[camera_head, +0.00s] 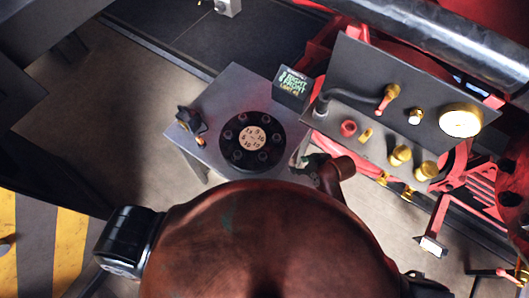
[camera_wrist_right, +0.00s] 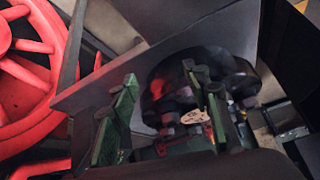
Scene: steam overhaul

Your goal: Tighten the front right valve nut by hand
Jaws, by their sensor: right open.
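A black round flange (camera_head: 251,163) lies on top of a grey stand, with several nuts around a pale numbered disc (camera_head: 253,138). I cannot tell which single nut is the valve nut. A dark sign box (camera_head: 292,86) with green letters reading "RIGHT FRONT" stands at the stand's back corner. My right gripper (camera_head: 311,167) is beside the stand's right edge, close to the flange and holding nothing. In the right wrist view the green fingers of this gripper (camera_wrist_right: 171,88) are spread apart, with the dark flange and its nuts beyond them.
The grey stand (camera_head: 217,98) has a small black item (camera_head: 190,121) at its left corner. A grey panel with brass fittings and a white gauge (camera_head: 461,121) is to the right, near red machinery. A red spoked wheel (camera_wrist_right: 30,75) shows in the wrist view. Floor left of the stand is clear.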

